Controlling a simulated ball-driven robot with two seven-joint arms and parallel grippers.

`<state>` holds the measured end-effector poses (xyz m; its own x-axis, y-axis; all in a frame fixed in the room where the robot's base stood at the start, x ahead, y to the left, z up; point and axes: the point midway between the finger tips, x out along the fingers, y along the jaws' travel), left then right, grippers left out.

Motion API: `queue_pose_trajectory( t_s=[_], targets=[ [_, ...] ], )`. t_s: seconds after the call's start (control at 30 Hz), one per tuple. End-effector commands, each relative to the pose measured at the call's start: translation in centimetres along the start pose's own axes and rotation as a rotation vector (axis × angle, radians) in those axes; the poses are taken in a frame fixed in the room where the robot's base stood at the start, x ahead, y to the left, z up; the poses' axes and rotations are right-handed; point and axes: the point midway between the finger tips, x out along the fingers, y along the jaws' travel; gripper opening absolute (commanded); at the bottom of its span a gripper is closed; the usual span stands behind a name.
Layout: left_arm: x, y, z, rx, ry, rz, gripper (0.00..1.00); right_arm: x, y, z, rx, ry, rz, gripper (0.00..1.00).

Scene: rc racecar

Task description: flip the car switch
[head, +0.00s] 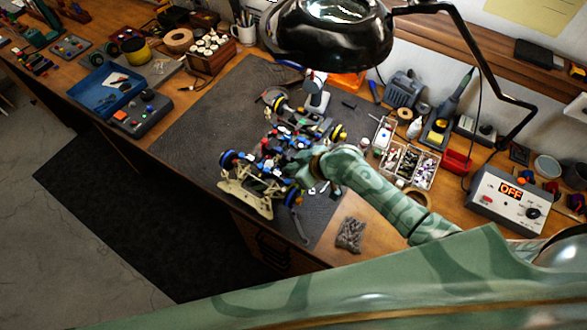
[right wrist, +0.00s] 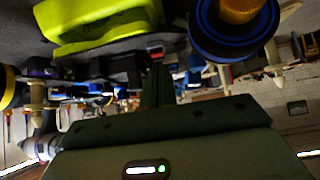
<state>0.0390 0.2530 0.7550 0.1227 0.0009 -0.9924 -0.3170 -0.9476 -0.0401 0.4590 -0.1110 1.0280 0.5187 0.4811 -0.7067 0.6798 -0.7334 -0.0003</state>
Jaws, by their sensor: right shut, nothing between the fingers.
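The RC car (head: 265,168), with its open chassis, blue and yellow wheels and a cream bumper, sits on the dark mat. My right arm reaches in from the right, and my right gripper (head: 303,172) is over the near right side of the car, partly hidden by my own wrist. In the right wrist view my right gripper (right wrist: 158,88) is shut and empty, its fingers pointing in among the car's parts. A blue-rimmed wheel (right wrist: 235,35) is right of the fingers and a yellow-green part (right wrist: 100,22) is to the left. I cannot pick out the car switch. My left gripper is not in view.
A black lamp (head: 325,35) hangs over the back of the mat (head: 200,130). Right of the car are a parts organizer (head: 408,165) and a box with an OFF display (head: 508,198). A blue tray (head: 105,90) stands at left. A bag of small parts (head: 350,235) lies near the front edge.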

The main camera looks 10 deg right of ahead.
Motion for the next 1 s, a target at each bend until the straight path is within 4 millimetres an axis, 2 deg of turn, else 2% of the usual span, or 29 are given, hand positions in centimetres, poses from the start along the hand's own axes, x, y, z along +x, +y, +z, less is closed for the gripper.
queue_pose_trajectory(
  t_s=[0.7, 1.0],
  targets=[
    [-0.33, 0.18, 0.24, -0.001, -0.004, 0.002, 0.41, 0.52, 0.01, 0.41, 0.001, -0.023, 0.0, 0.0],
    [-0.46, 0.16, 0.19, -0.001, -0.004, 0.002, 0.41, 0.89, 0.01, -0.49, 0.001, -0.023, 0.0, 0.0]
  ],
)
